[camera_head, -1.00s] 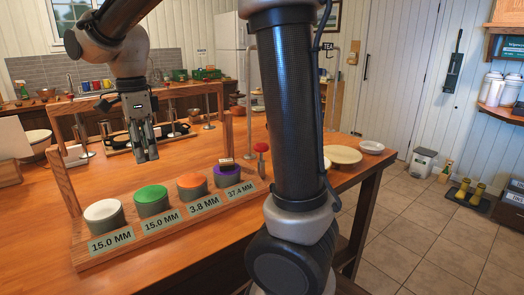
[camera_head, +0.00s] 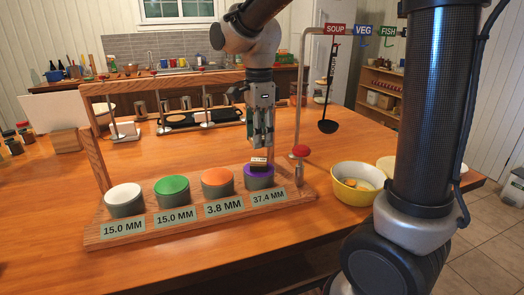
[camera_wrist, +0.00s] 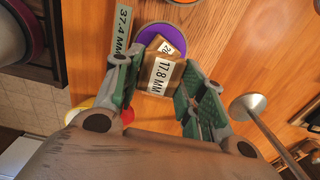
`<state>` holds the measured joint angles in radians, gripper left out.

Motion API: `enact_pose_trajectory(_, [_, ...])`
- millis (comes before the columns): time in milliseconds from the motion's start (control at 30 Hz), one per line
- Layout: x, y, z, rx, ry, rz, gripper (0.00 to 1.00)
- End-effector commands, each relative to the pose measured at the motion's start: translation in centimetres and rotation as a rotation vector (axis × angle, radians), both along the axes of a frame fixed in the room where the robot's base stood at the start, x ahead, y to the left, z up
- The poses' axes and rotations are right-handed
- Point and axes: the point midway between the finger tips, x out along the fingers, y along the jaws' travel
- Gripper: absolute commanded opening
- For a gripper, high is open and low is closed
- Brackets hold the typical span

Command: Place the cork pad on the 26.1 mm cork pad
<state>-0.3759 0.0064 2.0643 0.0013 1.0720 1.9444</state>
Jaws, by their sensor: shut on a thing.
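My gripper (camera_head: 263,145) points down over the purple-topped pedestal (camera_head: 248,172) marked 37.4 MM. In the wrist view, my gripper (camera_wrist: 157,72) is shut on a light tan cork pad (camera_wrist: 152,91) labelled 17.8 MM. Another cork pad (camera_wrist: 168,47), its label starting with "2" and partly hidden by the held pad, lies on the purple disc (camera_wrist: 180,38). A small pad with a white label (camera_head: 259,159) shows below the fingertips in the head view. I cannot tell whether the two pads touch.
White (camera_head: 124,193), green (camera_head: 171,186) and orange (camera_head: 216,177) pedestals stand left on the wooden rack (camera_head: 150,231). A red knob (camera_head: 300,151) and a yellow bowl (camera_head: 338,192) are to the right. A wooden crossbar frame stands behind; the table's left front is clear.

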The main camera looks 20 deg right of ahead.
Motion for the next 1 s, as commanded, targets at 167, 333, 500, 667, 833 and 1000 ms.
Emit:
enact_pose_trajectory(167, [-0.1,0.0,-2.1,0.000,0.002,0.000,0.30])
enact_pose_trajectory(333, [0.0,0.0,-4.3,0.001,0.000,0.000,0.30])
enact_pose_trajectory(500, [0.0,0.0,-4.5,0.002,-0.002,0.000,0.30])
enact_pose_trajectory(667, [0.0,0.0,-4.6,0.001,-0.001,0.000,0.30])
enact_pose_trajectory(833, [0.0,0.0,-4.7,0.002,-0.002,0.000,0.58])
enact_pose_trajectory(1000, [0.0,0.0,-4.7,0.002,-0.002,0.000,0.62])
